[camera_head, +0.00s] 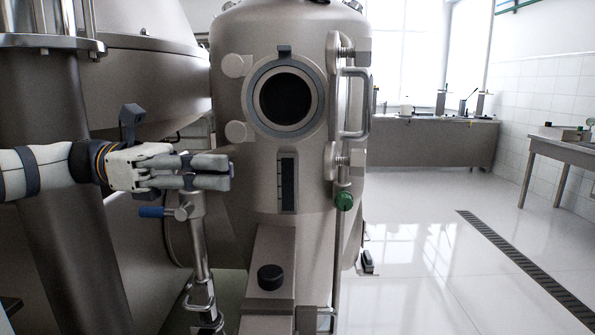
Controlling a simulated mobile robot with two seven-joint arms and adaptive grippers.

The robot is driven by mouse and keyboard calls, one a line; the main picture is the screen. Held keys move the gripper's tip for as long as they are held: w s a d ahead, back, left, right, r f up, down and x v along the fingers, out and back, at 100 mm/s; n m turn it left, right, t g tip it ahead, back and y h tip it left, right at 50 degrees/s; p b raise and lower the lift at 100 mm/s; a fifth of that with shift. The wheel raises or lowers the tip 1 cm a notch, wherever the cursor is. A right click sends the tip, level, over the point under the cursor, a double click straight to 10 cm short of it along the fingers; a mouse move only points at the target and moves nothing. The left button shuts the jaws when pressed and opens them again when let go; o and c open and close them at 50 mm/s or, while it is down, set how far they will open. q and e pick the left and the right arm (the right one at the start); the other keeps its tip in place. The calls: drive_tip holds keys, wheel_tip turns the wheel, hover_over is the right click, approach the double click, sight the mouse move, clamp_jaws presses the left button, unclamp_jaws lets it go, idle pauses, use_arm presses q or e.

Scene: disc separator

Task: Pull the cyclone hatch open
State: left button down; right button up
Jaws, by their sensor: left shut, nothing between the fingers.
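The steel cyclone vessel (235,110) stands in the middle of the view. On its front is a round dark window (287,98) with a grey ring. What looks like the hatch edge (333,105) runs along the vessel's right side, with bolts at top and bottom. A bent metal bar handle (360,103) stands out there. I cannot tell for sure whether the hatch is closed. My left gripper (228,171) is shut and empty. It is left of and lower than the round window, well away from the handle. My right gripper is not in view.
A valve with a blue lever (152,212) is just below my left gripper. A green knob (344,201) sits below the handle. A black knob (270,277) is on the front box. The tiled floor (430,265) at right is clear, crossed by a drain grate (520,262).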

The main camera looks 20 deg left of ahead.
use_arm(q)
drive_tip(key=d, duration=1.1)
drive_tip(key=shift+w, duration=0.45)
drive_tip(key=shift+w+d, duration=0.1)
drive_tip(key=shift+d, duration=0.05)
